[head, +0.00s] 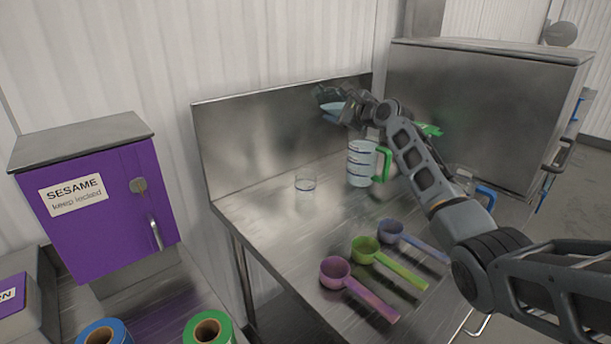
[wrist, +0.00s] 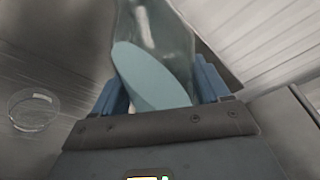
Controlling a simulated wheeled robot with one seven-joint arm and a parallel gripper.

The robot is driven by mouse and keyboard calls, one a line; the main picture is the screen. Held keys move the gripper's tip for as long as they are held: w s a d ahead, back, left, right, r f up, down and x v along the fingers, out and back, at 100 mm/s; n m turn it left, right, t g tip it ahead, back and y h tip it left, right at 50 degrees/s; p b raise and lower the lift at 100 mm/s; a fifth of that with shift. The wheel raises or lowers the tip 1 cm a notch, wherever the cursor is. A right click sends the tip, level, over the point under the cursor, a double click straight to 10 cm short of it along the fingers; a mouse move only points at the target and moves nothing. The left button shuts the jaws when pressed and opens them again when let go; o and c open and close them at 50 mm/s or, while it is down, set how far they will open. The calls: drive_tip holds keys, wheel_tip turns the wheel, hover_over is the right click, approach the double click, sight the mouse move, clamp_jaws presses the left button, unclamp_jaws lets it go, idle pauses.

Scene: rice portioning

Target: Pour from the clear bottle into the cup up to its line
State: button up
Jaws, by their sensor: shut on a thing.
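The clear bottle (head: 331,107) holds pale blue liquid and hangs tilted above the back of the steel table. My gripper (head: 345,106) is shut on it. In the wrist view the bottle (wrist: 155,60) sits between the two blue fingers of my gripper (wrist: 162,88). Its mouth is not clear in either view. I see no liquid in the cup.
A measuring jug (head: 361,163) with a green handle stands right of the cup, under my arm. Purple, green and blue scoops (head: 368,250) lie at the front. A steel backsplash (head: 260,135) rises behind; a steel cabinet (head: 480,95) stands right. The table around the cup is clear.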

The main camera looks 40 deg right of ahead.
drive_tip(key=shift+s+d+f+n+b, duration=0.15)
drive_tip(key=shift+f+n+b, duration=0.25)
drive_tip(key=shift+f+b, duration=0.4)
drive_tip(key=shift+w+d+f+n+b, duration=0.1)
drive_tip(key=shift+f+n+b, duration=0.35)
drive_tip(key=shift+b, duration=0.65)
drive_tip(key=shift+s+d+f+n+b, duration=0.15)
drive_tip(key=shift+f+n+b, duration=0.6)
drive_tip(key=shift+b, duration=0.5)
idle(0.9)
drive_tip(key=shift+w+a+n+h+p, duration=0.2)
drive_tip(key=shift+a+n+h+p, duration=0.25)
drive_tip(key=shift+n, duration=0.25)
idle(1.3)
drive_tip(key=shift+f+n+b, duration=0.3)
drive_tip(key=shift+f, duration=0.2)
idle(1.5)
